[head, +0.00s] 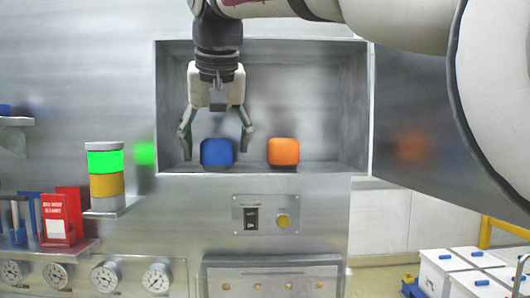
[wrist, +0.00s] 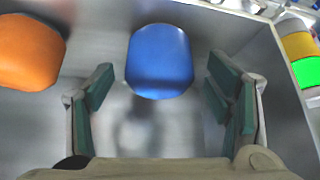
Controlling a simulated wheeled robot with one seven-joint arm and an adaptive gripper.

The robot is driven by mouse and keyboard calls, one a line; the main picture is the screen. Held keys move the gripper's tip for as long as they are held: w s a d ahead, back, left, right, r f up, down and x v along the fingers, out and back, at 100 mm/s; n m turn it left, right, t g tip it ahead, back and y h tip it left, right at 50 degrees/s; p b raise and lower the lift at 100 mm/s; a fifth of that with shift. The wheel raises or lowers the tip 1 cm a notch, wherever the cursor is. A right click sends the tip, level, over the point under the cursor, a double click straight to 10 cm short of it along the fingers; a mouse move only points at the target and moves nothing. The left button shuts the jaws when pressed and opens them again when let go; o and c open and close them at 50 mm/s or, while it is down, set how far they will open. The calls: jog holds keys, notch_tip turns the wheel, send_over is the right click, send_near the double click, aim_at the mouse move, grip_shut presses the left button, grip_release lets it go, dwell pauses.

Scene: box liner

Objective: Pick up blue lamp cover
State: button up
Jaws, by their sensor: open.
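The blue lamp cover (head: 217,152) is a rounded blue block on the floor of a metal recess. It also shows in the wrist view (wrist: 160,62), ahead of and between the finger pads. My gripper (head: 216,146) points down into the recess, open and empty, with one finger to each side of the blue cover in the head view. In the wrist view my gripper (wrist: 162,95) has clear gaps between its pads and the cover. I see no contact.
An orange cover (head: 283,152) stands to the right of the blue one; it shows at left in the wrist view (wrist: 28,52). The recess (head: 330,167) has metal walls and an open door (head: 420,120) at right. A green and yellow signal light (head: 105,168) stands outside at left.

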jog(key=shift+w+f, duration=0.3)
jog(key=shift+f, duration=0.1)
jog(key=c, duration=1.3)
jog(key=shift+o, duration=0.2)
jog(key=shift+r, duration=0.15)
